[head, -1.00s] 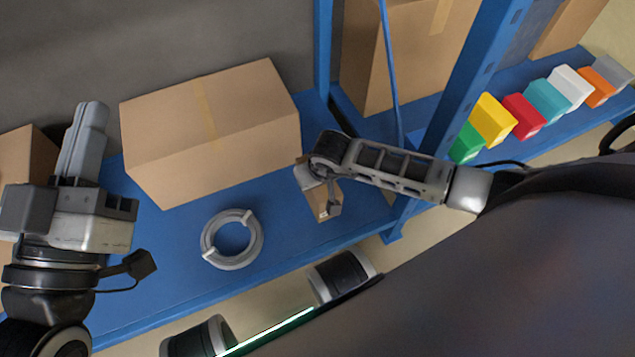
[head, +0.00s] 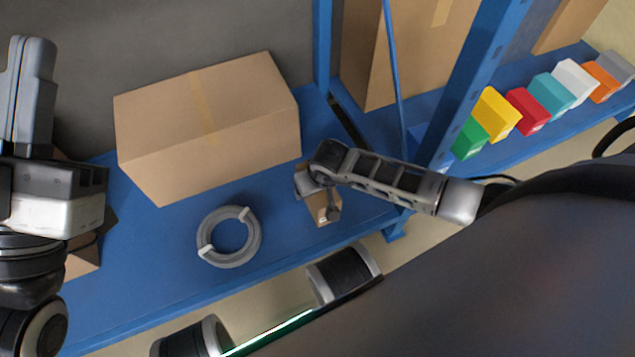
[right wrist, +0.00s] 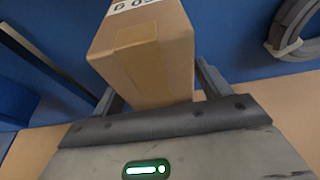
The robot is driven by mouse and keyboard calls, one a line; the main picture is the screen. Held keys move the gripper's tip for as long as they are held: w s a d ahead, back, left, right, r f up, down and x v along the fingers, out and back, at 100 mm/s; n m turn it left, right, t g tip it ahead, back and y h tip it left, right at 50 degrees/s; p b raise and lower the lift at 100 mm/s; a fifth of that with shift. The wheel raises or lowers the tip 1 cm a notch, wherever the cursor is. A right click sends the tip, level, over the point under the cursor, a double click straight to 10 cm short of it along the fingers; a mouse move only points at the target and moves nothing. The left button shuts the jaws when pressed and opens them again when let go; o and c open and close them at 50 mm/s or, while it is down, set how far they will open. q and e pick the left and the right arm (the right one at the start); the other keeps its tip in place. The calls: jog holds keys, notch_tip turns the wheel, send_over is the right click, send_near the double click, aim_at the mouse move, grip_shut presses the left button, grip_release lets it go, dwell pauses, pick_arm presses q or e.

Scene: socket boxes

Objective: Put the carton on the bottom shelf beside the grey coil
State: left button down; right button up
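The carton (head: 318,209), a small brown box, is at the right part of the blue shelf, right of the grey coil (head: 205,245) with clear space between them. The coil lies flat near the shelf's front edge. My right gripper (head: 312,185) is over the carton; in the right wrist view the carton (right wrist: 150,60) sits between both fingers, with a printed label at its far end. Whether its underside touches the shelf is hidden. My left gripper (head: 32,85) is at the far left, away from both; its finger gap is not clear.
A large taped box (head: 210,130) stands behind the coil on the blue shelf (head: 140,285). A blue upright (head: 480,75) rises right of the carton. Coloured bins (head: 527,110) line the right-hand shelf. Another brown box is partly hidden behind my left arm.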

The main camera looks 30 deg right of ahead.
jog(key=shift+r, duration=0.2)
jog(key=p+v, duration=0.3)
jog(key=v, duration=0.1)
jog(key=shift+r, duration=0.35)
jog(key=p+v, duration=0.3)
jog(key=v, duration=0.3)
jog(key=shift+s, duration=0.1)
pick_arm(q)
notch_tip(320, 180, down, 10)
jog(key=s+n+g+y, duration=0.1)
jog(key=n+g+y, duration=0.4)
jog(key=n, duration=0.4)
jog(key=shift+d+f+n+y, duration=0.3)
jog(key=shift+d+y, duration=0.1)
jog(key=shift+y, duration=0.3)
pick_arm(e)
jog(key=shift+s+r, duration=0.25)
jog(key=shift+r, duration=0.3)
pick_arm(q)
jog(key=shift+r, duration=0.15)
